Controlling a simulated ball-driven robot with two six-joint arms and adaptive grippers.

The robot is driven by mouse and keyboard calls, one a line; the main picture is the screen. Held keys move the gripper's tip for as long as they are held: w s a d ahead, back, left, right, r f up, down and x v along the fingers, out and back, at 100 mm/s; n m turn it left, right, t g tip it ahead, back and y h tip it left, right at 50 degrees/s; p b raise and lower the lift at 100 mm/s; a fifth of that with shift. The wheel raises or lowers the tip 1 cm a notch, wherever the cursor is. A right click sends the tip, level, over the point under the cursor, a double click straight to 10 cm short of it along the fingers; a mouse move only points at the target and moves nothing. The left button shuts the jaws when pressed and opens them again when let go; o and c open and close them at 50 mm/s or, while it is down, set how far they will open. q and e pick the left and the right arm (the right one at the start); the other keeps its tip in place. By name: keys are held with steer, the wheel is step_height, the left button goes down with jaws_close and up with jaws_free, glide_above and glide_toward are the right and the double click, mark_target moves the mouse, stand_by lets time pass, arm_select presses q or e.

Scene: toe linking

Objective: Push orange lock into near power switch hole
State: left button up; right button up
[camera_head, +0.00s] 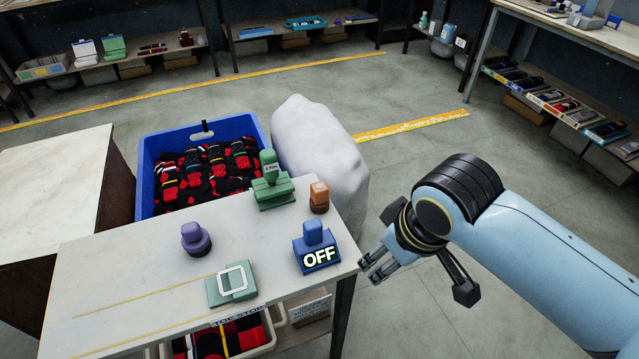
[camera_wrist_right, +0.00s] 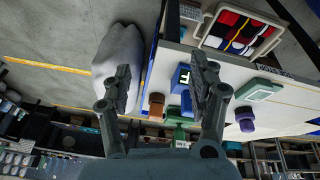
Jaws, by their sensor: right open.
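The orange lock (camera_head: 319,197), a small orange block on a dark brown base, stands upright on the pale table; it also shows in the right wrist view (camera_wrist_right: 155,105). A blue switch marked OFF (camera_head: 318,254), with a blue block on top, stands near the table's right corner. A green stamp-shaped piece (camera_head: 271,188) stands behind it. A flat green piece with a white square frame (camera_head: 231,284) lies nearer me. I cannot tell which holds the near hole. My right gripper (camera_head: 420,278) is open and empty, right of the table corner. My left gripper is out of view.
A purple knob-shaped piece (camera_head: 195,239) stands on the table (camera_head: 140,265). A blue crate of red and black socks (camera_head: 146,165) and a pale sack (camera_head: 320,150) stand behind the table. The floor right of the table is clear.

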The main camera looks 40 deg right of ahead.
steer(key=w+r+m+p, duration=0.1)
steer(key=w+r, duration=0.4)
steer(key=r, duration=0.1)
steer(key=m+t, duration=0.1)
steer(key=m, duration=0.1)
glide_toward(320, 187)
steer(key=x, duration=0.4)
steer(key=shift+s+f, duration=0.1)
steer(key=shift+f, duration=0.35)
steer(key=x, duration=0.5)
steer(key=shift+w+f+b, duration=0.15)
steer(key=shift+w+b, duration=0.25)
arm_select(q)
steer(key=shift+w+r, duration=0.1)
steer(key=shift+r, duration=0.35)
arm_select(e)
steer(key=shift+c, duration=0.4)
jaws_close()
